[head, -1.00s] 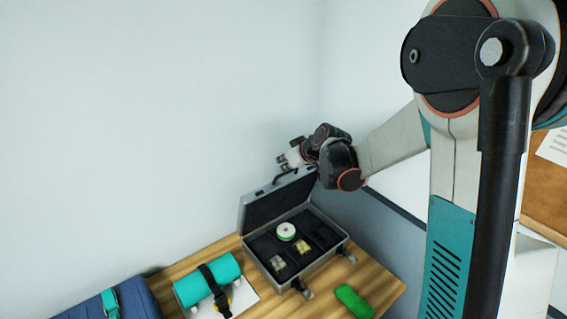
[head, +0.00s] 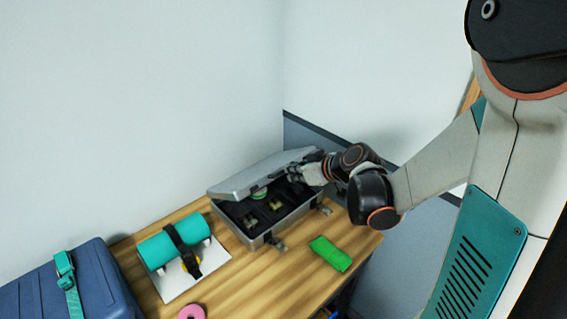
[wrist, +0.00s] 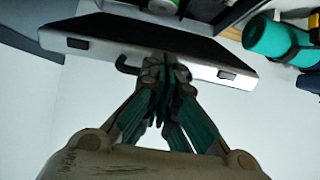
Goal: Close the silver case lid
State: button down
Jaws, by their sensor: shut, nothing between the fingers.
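The silver case (head: 290,222) stands on the wooden table with its lid (head: 262,174) tilted partly down over the dark interior, a gap still showing at the front. A green-rimmed roll and small yellowish items show inside. My gripper (head: 296,176) is shut and empty at the lid's front right edge; whether it touches cannot be told. In the wrist view, my gripper (wrist: 168,62) is against or close to the edge of the lid (wrist: 130,40), beside its dark handle (wrist: 126,66). Two latches hang at the case front.
A teal roll (head: 172,247) strapped on a white board lies left of the case. A green block (head: 330,253) lies in front of it. A blue case (head: 75,290) and a pink ring (head: 191,312) are at the lower left. Walls stand behind.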

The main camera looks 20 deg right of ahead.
jog(key=s+d+f+b, duration=0.1)
jog(key=s+f+b, duration=0.2)
jog(key=f+b, duration=0.2)
notch_tip(320, 180, down, 2)
jog(key=shift+s+d+f, duration=0.2)
jog(key=shift+s+d, duration=0.1)
jog(key=shift+f, duration=0.1)
jog(key=f+b, duration=0.2)
jog(key=s+f+b, duration=0.1)
jog(key=f+b, duration=0.1)
jog(key=f, duration=0.1)
jog(key=f+b, duration=0.2)
jog(key=shift+s+d+f, duration=0.15)
jog(key=shift+s+d, duration=0.15)
dwell(0.6)
